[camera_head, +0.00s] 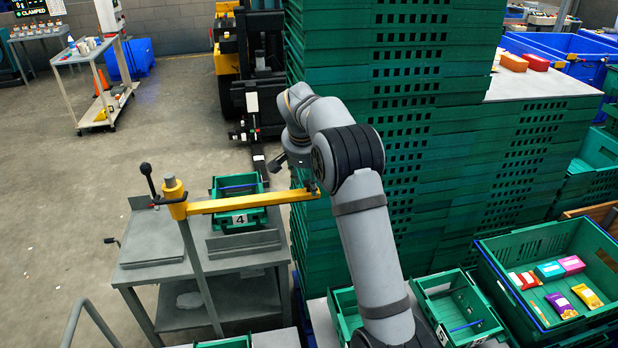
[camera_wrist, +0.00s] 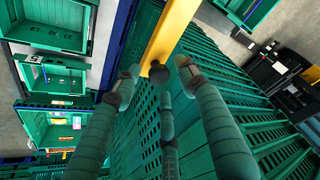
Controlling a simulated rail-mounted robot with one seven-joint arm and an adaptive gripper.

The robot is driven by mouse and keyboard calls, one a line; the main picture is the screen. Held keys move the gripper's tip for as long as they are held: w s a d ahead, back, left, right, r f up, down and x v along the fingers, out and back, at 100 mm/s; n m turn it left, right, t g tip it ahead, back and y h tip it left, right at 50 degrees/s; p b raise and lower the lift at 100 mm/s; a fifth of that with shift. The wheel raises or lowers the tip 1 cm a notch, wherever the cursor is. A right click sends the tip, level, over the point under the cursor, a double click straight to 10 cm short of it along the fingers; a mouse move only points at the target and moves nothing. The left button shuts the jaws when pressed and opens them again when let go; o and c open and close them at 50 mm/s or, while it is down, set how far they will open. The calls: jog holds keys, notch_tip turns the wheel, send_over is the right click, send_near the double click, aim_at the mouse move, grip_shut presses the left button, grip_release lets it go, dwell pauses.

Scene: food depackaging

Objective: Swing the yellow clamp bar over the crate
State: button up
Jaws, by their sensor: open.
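The yellow clamp bar (camera_head: 245,203) reaches right from a yellow hub on a grey post (camera_head: 190,245). In the head view it crosses in front of the green crate marked 4 (camera_head: 238,222), on a grey bench; I cannot tell whether it is directly above. In the wrist view the bar (camera_wrist: 174,28) ends near a black knob (camera_wrist: 159,73). My gripper (camera_wrist: 160,78) is open, its fingertips spread around the knob; contact is unclear. In the head view my gripper is at the bar's right end, mostly hidden by my arm.
A tall stack of green crates (camera_head: 400,100) stands just behind and right of the bar's end. A black-handled lever (camera_head: 149,185) rises beside the hub. A green crate with colored packages (camera_head: 540,265) is at the right. Open floor (camera_head: 80,200) lies left.

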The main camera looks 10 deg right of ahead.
jog(key=shift+a, duration=0.25)
jog(key=shift+c, duration=0.5)
jog(key=shift+d, duration=0.2)
jog(key=c, duration=0.4)
jog(key=shift+r, duration=0.1)
grip_shut()
